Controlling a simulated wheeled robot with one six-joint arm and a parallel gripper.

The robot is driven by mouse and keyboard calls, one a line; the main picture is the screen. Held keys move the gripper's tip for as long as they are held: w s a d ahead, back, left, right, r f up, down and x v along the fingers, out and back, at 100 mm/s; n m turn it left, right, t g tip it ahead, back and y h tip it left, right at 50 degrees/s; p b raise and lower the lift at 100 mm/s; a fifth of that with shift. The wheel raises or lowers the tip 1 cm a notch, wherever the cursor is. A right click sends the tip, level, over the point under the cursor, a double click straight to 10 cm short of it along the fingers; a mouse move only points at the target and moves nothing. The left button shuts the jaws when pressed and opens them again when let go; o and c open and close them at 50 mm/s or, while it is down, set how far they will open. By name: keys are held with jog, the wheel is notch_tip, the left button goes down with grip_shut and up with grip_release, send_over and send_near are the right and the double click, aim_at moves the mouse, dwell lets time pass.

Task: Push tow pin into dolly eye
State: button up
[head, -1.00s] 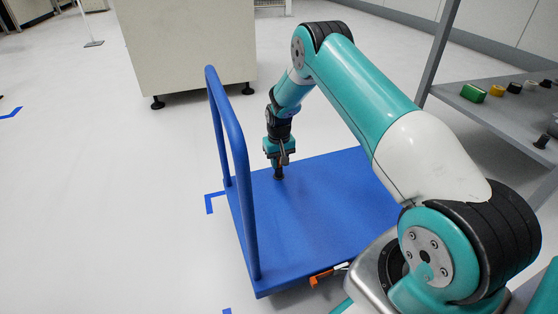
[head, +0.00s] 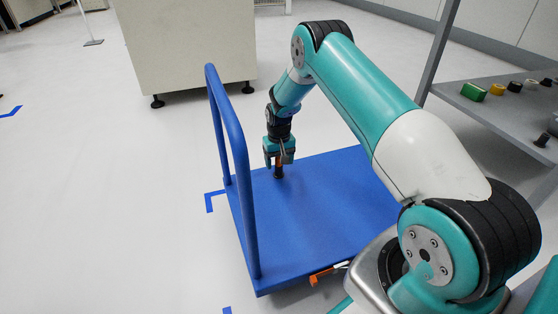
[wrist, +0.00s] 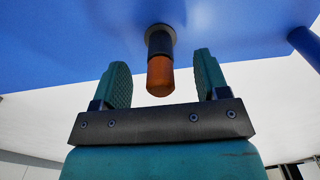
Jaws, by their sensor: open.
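The tow pin (wrist: 160,72) has an orange end and a dark collar. It stands upright in the dolly eye, a grey ring (wrist: 160,32) on the deck of the blue dolly (head: 320,215); how deep it sits I cannot tell. In the head view the pin (head: 278,170) shows under my gripper, near the dolly's far left corner. My gripper (wrist: 160,80) is open, with a finger on each side of the pin and a visible gap to both. In the head view my gripper (head: 279,158) points down at the deck.
The dolly's blue push handle (head: 228,160) rises at the left of my gripper. A beige cabinet (head: 185,40) stands behind. A grey shelf (head: 490,110) with small coloured parts is at the right. The floor at the left is clear.

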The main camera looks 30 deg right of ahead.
jog(key=shift+r, duration=0.2)
dwell(0.5)
jog(key=shift+r+p, duration=1.9)
jog(key=shift+r, duration=0.2)
jog(key=shift+r+p, duration=0.35)
notch_tip(320, 180, up, 17)
jog(key=p, duration=0.7)
jog(key=shift+f, duration=0.2)
